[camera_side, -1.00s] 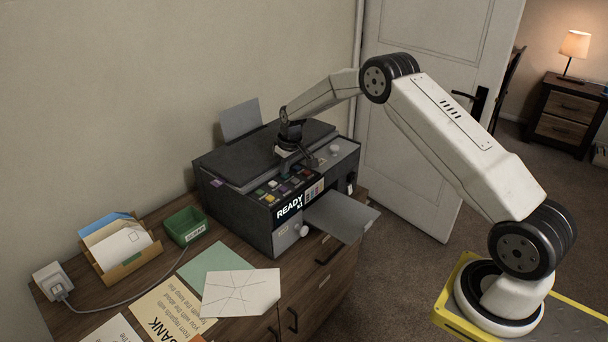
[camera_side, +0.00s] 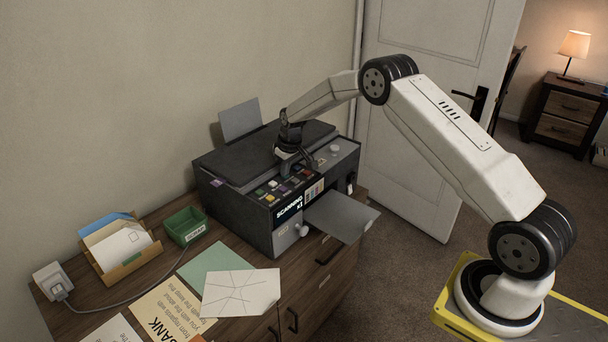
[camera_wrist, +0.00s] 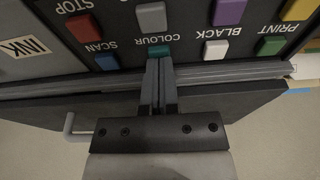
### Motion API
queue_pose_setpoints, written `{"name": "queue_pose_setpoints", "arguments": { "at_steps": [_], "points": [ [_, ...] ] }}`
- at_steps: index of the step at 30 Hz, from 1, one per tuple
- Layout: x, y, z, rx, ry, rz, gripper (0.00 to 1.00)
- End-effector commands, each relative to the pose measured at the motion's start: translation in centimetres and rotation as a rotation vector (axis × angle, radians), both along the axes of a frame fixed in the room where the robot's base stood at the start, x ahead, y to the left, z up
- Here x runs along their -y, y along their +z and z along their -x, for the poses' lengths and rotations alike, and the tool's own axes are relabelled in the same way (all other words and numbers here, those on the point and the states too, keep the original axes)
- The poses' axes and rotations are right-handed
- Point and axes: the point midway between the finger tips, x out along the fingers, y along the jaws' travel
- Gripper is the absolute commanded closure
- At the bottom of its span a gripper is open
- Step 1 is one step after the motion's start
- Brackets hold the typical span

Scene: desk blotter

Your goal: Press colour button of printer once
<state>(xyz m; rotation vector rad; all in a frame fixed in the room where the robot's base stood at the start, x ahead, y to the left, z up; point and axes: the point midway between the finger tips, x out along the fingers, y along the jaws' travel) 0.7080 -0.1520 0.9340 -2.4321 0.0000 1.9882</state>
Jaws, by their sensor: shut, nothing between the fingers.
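The dark printer (camera_side: 235,192) stands on the desk, its display (camera_side: 289,207) reading "SCANNING x1". In the wrist view its labels appear upside down. The teal button (camera_wrist: 158,49) sits beside the "COLOUR" label. My gripper (camera_wrist: 159,62) is shut and empty, its fingertips at the near edge of the teal button in that view; I cannot tell whether they touch it. In the side view my gripper (camera_side: 308,162) is over the rear of the button panel. The blue SCAN button (camera_wrist: 107,61) and white BLACK button (camera_wrist: 215,49) lie on either side.
A red STOP button (camera_wrist: 80,28), green PRINT button (camera_wrist: 271,45), purple button (camera_wrist: 229,12) and grey button (camera_wrist: 151,16) are close by. The printer's output tray (camera_side: 340,216) juts out in front. A green bin (camera_side: 184,225) and papers (camera_side: 240,292) lie left.

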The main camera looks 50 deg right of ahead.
Motion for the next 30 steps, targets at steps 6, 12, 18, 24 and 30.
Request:
{"name": "queue_pose_setpoints", "arguments": {
  "at_steps": [6,12,18,24,30],
  "points": [
    [0.0,1.3,0.0,0.001,0.0,0.0,1.0],
    [0.0,2.7,0.0,0.002,0.0,0.001,1.0],
    [0.0,4.2,0.0,0.001,0.0,0.001,1.0],
    [0.0,5.6,0.0,0.001,0.0,0.001,1.0],
    [0.0,6.6,0.0,0.001,0.0,0.001,1.0]
  ]
}}
